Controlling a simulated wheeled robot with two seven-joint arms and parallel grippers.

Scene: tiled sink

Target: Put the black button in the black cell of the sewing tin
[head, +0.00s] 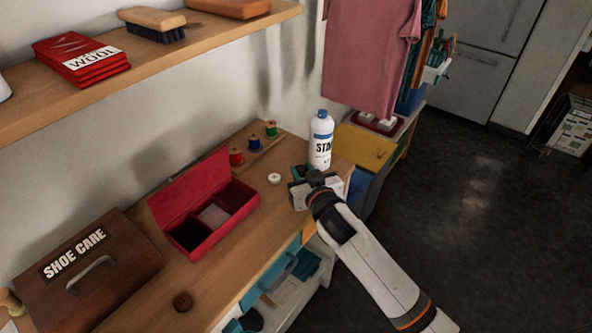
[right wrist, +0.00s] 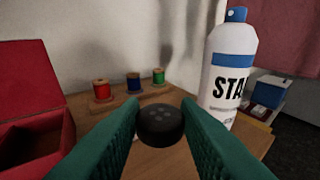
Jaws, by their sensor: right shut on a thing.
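The red sewing tin (head: 207,246) stands on the wooden bench with its lid open at the back. Its cells show a dark left one (head: 188,237), a pale grey middle one (head: 213,215) and a dark red right one. The tin's edge also shows at the left of the right wrist view (right wrist: 35,138). My right gripper (head: 299,171) is right of the tin, near the spray bottle. In the right wrist view its green fingers are shut on the round black button (right wrist: 160,125), held above the bench. The button cannot be made out in the head view. My left gripper is not in view.
A white button (head: 274,178) lies between tin and gripper. A brown button (head: 183,302) lies near the front edge. Thread spools (head: 254,143) stand behind. A white bottle (head: 320,140) stands beside the gripper. A shoe care box (head: 88,268) is left of the tin.

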